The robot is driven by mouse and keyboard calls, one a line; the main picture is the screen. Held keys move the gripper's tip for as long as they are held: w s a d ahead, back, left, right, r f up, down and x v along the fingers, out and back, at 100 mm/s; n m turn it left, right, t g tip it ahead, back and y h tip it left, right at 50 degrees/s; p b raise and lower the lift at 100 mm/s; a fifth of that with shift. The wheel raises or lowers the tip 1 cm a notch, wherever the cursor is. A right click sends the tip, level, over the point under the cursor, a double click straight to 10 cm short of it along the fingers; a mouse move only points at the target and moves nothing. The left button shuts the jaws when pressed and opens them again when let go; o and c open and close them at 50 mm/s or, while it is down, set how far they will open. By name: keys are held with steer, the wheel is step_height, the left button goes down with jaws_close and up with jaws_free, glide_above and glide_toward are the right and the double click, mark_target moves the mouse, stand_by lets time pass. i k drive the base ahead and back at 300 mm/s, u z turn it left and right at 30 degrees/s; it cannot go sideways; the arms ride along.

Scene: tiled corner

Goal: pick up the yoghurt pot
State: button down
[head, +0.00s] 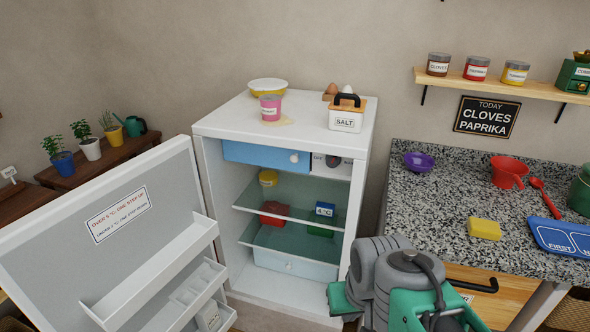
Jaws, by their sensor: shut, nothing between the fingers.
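A small pink pot with a white label (270,107) stands upright on top of the white fridge, near its left front; I take it for the yoghurt pot, but its label is too small to read. A pale spill lies around its base. My grey and green arm is low at the bottom right, in front of the fridge's right side and the counter, well apart from both pots. I cannot make out my gripper's fingers.
The fridge door (110,235) is open to the left. On the fridge top, a yellow-and-white bowl (268,86) stands behind the pink pot, and a salt box (346,115) and eggs (331,91) to its right. A granite counter (430,200) is at right.

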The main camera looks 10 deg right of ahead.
mark_target(270, 104)
steer(key=u, duration=0.75)
steer(key=i, duration=0.75)
steer(key=u, duration=0.35)
